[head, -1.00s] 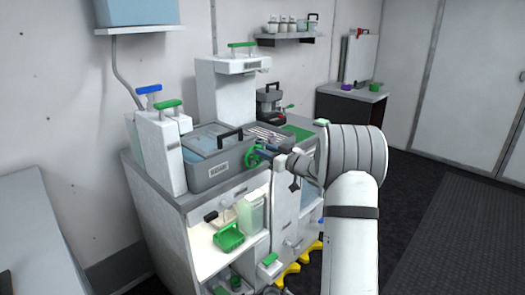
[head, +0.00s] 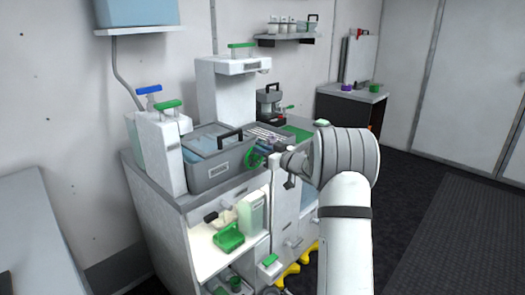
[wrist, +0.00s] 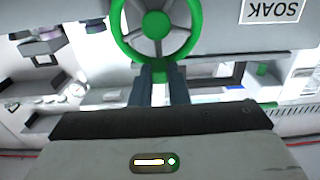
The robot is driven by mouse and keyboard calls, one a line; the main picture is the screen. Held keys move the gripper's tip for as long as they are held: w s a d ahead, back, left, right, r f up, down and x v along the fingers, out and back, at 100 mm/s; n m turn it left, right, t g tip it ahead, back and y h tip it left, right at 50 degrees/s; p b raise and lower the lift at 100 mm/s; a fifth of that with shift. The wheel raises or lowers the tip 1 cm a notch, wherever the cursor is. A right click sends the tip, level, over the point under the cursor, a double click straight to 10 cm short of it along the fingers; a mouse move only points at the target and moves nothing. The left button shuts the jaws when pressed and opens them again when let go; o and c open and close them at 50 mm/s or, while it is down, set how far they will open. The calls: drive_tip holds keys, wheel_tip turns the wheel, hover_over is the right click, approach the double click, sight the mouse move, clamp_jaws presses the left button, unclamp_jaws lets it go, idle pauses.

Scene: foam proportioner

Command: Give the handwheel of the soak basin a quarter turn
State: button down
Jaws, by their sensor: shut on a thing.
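The soak basin (head: 203,184) is a grey tub with a black handle, on the counter in the head view. Its wall (wrist: 216,18) and an upside-down SOAK label show in the wrist view. The handwheel (head: 252,160) is green and sits at the basin's right front. My gripper (wrist: 160,68) is shut on the near rim. In the head view my gripper (head: 267,152) partly hides the wheel.
A white dispenser (head: 162,155) with green and blue handles stands left of the basin. A tall white unit (head: 225,95) stands behind it. A green tray (head: 229,237) sits in the open compartment below. The dark floor at right is clear.

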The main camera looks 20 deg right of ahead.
sight(246, 163)
drive_tip(key=shift+a+f+b, duration=0.1)
drive_tip(key=shift+b, duration=0.2)
drive_tip(key=a+n+b, duration=0.1)
drive_tip(key=n+b, duration=0.2)
drive_tip(key=s+a+f+n+b, duration=0.1)
drive_tip(key=n+b, duration=0.2)
drive_tip(key=f+n+b, duration=0.1)
drive_tip(key=n+b, duration=0.2)
drive_tip(key=shift+s+a, duration=0.3)
drive_tip(key=shift+a, duration=0.1)
drive_tip(key=n+b, duration=0.1)
drive_tip(key=f+n+b, duration=0.1)
drive_tip(key=n+b, duration=0.2)
drive_tip(key=b, duration=0.1)
drive_tip(key=shift+s+a+f+n, duration=0.2)
drive_tip(key=shift+a+n, duration=0.2)
drive_tip(key=n+b, duration=0.2)
drive_tip(key=f+n+b, duration=0.1)
drive_tip(key=n+b, duration=0.1)
drive_tip(key=b, duration=0.1)
drive_tip(key=shift+s+a+f, duration=0.1)
drive_tip(key=shift+a+f, duration=0.05)
drive_tip(key=shift+f, duration=0.05)
drive_tip(key=c, duration=1.4)
unclamp_jaws()
drive_tip(key=shift+r, duration=0.1)
drive_tip(key=shift+s, duration=0.1)
